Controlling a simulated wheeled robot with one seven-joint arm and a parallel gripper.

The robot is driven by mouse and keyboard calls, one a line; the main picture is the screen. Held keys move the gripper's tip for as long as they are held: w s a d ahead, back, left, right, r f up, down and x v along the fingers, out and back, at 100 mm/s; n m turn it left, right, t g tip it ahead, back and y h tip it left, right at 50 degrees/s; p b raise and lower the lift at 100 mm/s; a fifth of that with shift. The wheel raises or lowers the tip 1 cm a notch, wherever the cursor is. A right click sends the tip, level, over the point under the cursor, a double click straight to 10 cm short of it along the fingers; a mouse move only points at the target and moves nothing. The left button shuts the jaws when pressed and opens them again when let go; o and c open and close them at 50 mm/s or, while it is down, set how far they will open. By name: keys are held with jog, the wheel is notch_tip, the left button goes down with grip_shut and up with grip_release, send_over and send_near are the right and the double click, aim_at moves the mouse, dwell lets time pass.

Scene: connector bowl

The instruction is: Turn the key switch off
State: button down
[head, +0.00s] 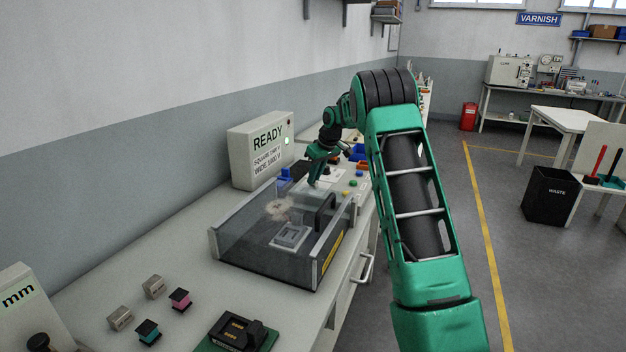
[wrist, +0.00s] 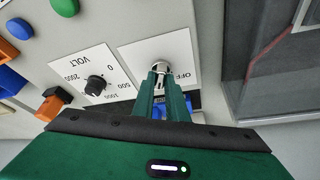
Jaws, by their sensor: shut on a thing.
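The key switch (wrist: 158,68) is a round metal lock on a white plate (wrist: 137,55). The letters OFF show upside down on the plate, right of the lock. My gripper (wrist: 164,75) has its green fingers closed together at the lock, shut on the key. The fingers cover most of the key, so I cannot tell which way it points. In the head view my gripper (head: 314,182) reaches down to the bench panel, and the switch itself is too small to make out.
A black VOLT knob (wrist: 95,84) sits beside the switch, with green (wrist: 64,5) and blue (wrist: 19,28) buttons farther off. A clear-walled box (head: 280,240) stands close by on the bench. A grey READY display box (head: 262,150) stands behind, its green lamp lit.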

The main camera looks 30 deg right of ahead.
jog(key=n, duration=0.2)
jog(key=n+y, duration=0.1)
jog(key=shift+w+d+n, duration=0.1)
jog(key=shift+d+n, duration=0.25)
jog(key=shift+n, duration=0.05)
jog(key=n+g+y, duration=0.1)
jog(key=n, duration=0.2)
jog(key=shift+w+d+n, duration=0.1)
jog(key=shift+n, duration=0.2)
jog(key=n, duration=0.2)
jog(key=n+g+y, duration=0.1)
jog(key=n, duration=0.1)
jog(key=shift+w+d+r+g, duration=0.1)
jog(key=shift+w+g, duration=0.05)
jog(key=shift+g, duration=0.15)
jog(key=shift+w+r+n+g+y, duration=0.15)
jog(key=shift+n+g+y, duration=0.2)
jog(key=shift+n, duration=1.15)
jog(key=c, duration=1.9)
grip_release()
jog(key=shift+w, duration=0.1)
jog(key=shift+o, duration=0.7)
jog(key=shift+g, duration=0.25)
